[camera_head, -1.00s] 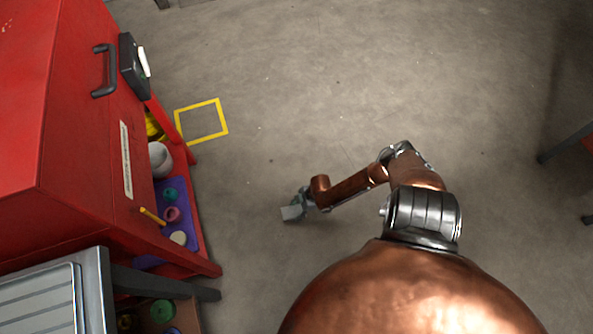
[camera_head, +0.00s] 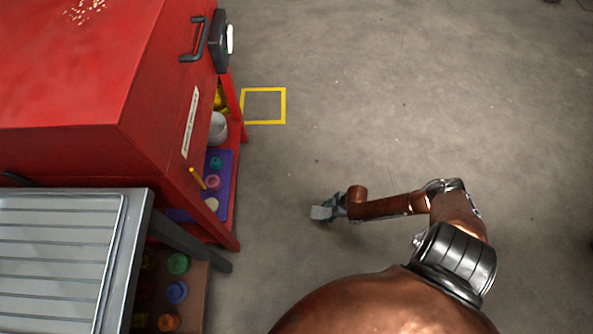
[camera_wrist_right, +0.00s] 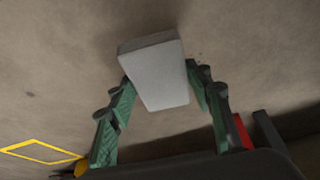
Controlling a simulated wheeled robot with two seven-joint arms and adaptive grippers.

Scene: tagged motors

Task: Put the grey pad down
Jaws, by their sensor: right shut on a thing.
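The grey pad (camera_head: 320,213) is a small light-grey block at the tip of my right gripper (camera_head: 335,208). In the right wrist view the grey pad (camera_wrist_right: 157,72) sits between the two green-padded fingers of the right gripper (camera_wrist_right: 160,95). The gripper is shut on it, and the pad sticks out past the fingertips over bare floor. How high it is above the floor I cannot tell. My left gripper is not in view.
A yellow square outline (camera_head: 264,122) is marked on the floor beside a red cabinet (camera_head: 150,100) with shelves of small coloured items. A grey metal table (camera_head: 140,250) stands at the lower left, with a bin of coloured lids (camera_head: 190,318) beneath. The floor around the gripper is clear.

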